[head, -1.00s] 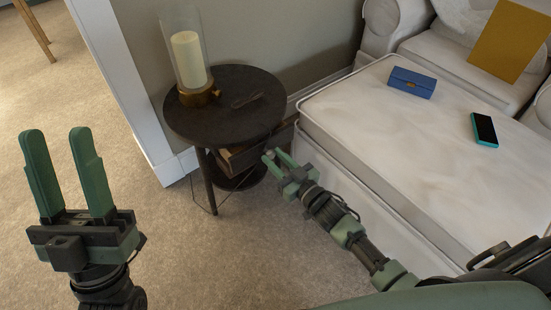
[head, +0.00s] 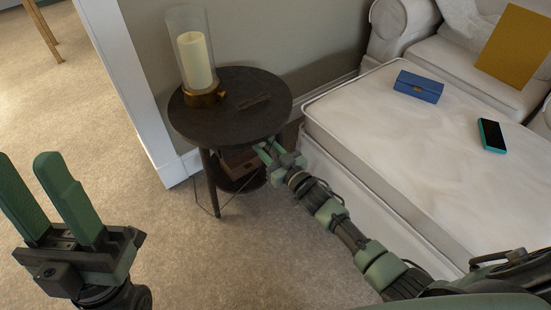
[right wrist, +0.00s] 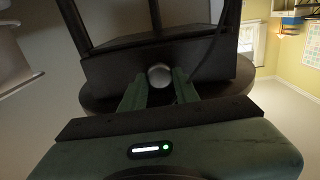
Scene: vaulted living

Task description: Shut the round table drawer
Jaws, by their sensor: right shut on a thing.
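The round table (head: 228,125) is dark wood with a round top and stands against the wall in the head view. Its drawer (right wrist: 112,70) shows upside down in the right wrist view, with a round metal knob (right wrist: 159,74) on its dark front. My right gripper (head: 267,147) is shut on the knob, one green finger on each side of it. In the head view the gripper and tabletop hide most of the drawer front, and it looks close to or under the top's rim. My left gripper (head: 28,168) is open and empty, at the left over the carpet.
A glass candle holder (head: 196,65) and a small dark item (head: 254,101) are on the tabletop. The cream sofa (head: 385,130) is close to the right of my right arm, bearing a blue box (head: 418,86) and a phone (head: 492,135). Carpet in front is clear.

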